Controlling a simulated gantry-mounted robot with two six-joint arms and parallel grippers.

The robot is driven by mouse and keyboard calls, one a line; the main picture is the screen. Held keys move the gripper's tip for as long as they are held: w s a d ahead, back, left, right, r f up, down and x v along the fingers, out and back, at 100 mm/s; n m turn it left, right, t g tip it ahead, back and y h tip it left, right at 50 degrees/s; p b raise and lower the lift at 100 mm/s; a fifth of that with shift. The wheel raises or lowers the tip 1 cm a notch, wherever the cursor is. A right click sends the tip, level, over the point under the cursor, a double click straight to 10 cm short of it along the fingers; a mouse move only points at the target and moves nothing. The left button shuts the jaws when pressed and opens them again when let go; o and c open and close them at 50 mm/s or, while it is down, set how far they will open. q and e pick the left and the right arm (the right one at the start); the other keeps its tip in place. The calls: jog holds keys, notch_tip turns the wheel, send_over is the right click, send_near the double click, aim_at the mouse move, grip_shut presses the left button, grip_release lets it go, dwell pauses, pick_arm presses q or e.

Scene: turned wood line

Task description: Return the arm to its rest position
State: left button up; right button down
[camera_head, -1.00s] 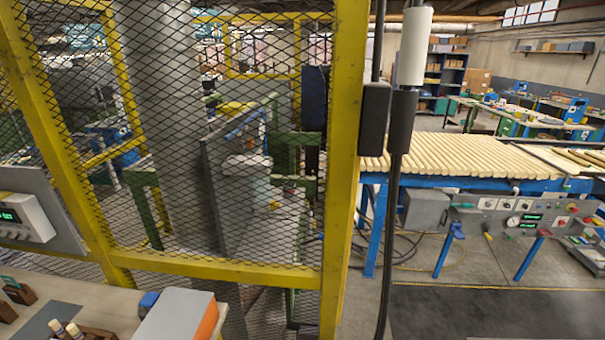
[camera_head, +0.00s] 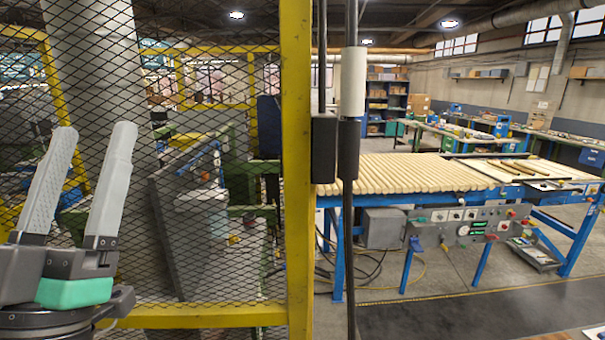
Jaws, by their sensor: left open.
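My left gripper (camera_head: 100,140) is in the lower left of the head view, fingers pointing up. Its two grey fingers stand apart with nothing between them, so it is open and empty. It shows in front of the yellow-framed mesh fence. My right gripper does not show.
A yellow post (camera_head: 297,170) and black mesh fence (camera_head: 215,270) fill the left half. A pendant with a white cylinder (camera_head: 353,82) hangs beside the post. Right of it, a blue-framed conveyor (camera_head: 337,240) carries wooden rods (camera_head: 400,175), with a grey control panel (camera_head: 470,228) below. Open floor lies in front.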

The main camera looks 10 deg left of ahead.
pick_arm(q)
jog(key=s+d+r+m+h+p, duration=0.3)
jog(key=d+m+h, duration=0.2)
jog(key=d+h, duration=0.35)
notch_tip(320, 180, up, 17)
jog(key=p, duration=1.7)
jog(key=shift+a, duration=0.35)
